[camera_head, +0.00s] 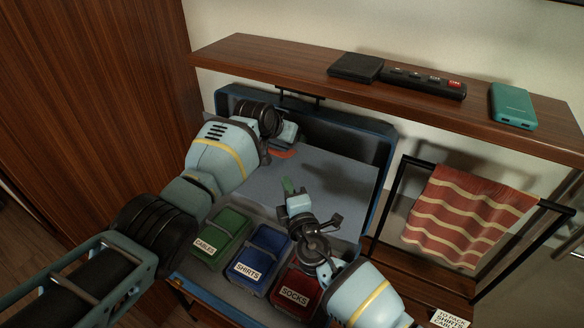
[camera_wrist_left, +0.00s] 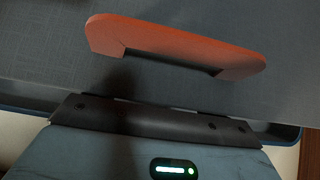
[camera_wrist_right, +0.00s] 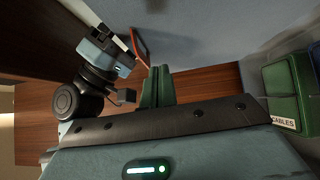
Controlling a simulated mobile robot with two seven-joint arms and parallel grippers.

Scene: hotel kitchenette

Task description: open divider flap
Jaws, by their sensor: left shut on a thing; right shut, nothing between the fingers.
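The open suitcase (camera_head: 388,165) has a blue rim. Inside it, a flat grey panel, the divider flap (camera_head: 335,178), lies behind a row of pouches. An orange handle (camera_head: 284,154) sits at the panel's far left part; it fills the upper middle of the left wrist view (camera_wrist_left: 175,45). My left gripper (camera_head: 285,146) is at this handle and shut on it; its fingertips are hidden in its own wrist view. My right gripper (camera_head: 288,186), with green fingers, is shut and empty above the panel; the fingers also show in the right wrist view (camera_wrist_right: 156,86).
Pouches labelled CABLES (camera_head: 228,224), SHIRTS (camera_head: 262,252) and SOCKS (camera_head: 298,285) line the near side. A wooden shelf (camera_head: 270,62) above holds a black wallet-like item (camera_head: 356,67), a power strip (camera_head: 423,82) and a teal device (camera_head: 513,105). A striped towel (camera_head: 465,215) hangs on a rack at right.

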